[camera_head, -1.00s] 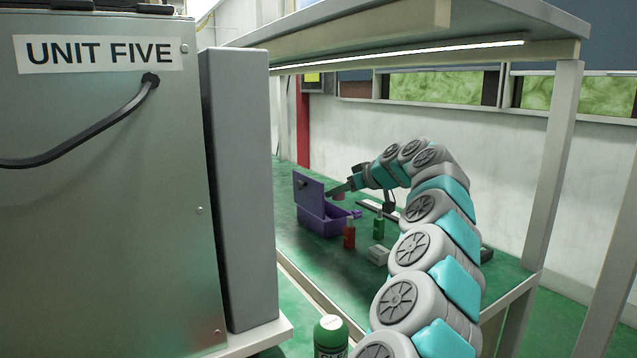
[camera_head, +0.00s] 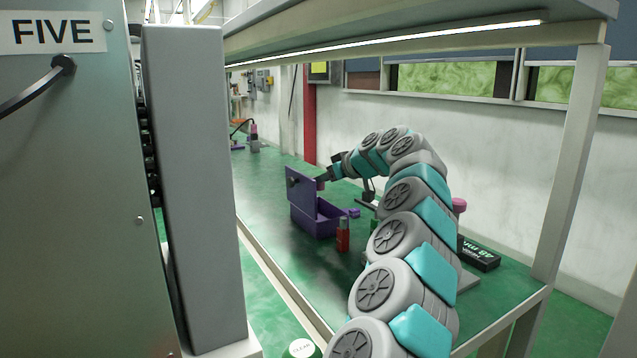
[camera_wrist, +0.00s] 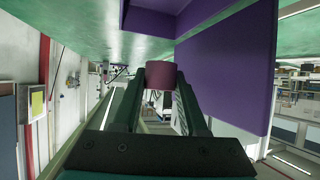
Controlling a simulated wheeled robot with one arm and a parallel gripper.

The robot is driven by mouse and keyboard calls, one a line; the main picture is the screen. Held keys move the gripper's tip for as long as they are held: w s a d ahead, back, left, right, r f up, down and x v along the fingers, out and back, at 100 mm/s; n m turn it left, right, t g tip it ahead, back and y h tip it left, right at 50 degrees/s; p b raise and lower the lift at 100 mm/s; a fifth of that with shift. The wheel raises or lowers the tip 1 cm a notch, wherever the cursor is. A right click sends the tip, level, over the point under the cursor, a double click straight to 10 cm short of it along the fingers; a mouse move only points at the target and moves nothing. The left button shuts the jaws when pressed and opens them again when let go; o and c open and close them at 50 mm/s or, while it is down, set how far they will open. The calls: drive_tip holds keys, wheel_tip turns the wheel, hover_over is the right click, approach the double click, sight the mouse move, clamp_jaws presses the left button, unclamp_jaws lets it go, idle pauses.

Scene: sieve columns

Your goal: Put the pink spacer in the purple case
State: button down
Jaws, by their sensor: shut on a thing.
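The purple case (camera_head: 309,222) stands on the green bench with its lid (camera_head: 302,192) raised. My gripper (camera_head: 324,178) is above the case, close to the lid, and reaches in from the right. In the wrist view my gripper (camera_wrist: 160,82) is shut on the pink spacer (camera_wrist: 159,76), which sits between the fingertips. A large purple panel of the case (camera_wrist: 225,65) fills the right of that view, close beside the fingers. The spacer is small and partly hidden in the head view. I cannot tell whether it touches the lid.
A red bottle (camera_head: 343,236) stands just in front of the case. A pink round object (camera_head: 459,204) and a black box (camera_head: 479,253) are to the right, beyond my arm. A shelf (camera_head: 400,38) overhangs the bench. A grey panel (camera_head: 188,190) stands at left. Bench left of the case is clear.

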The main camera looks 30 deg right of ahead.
drive_tip(key=shift+f+b, duration=3)
drive_tip(key=shift+f, duration=0.6)
drive_tip(key=shift+r, duration=0.1)
drive_tip(key=shift+c, duration=1.8)
unclamp_jaws()
drive_tip(key=shift+b+v, duration=0.9)
drive_tip(key=shift+v, duration=3)
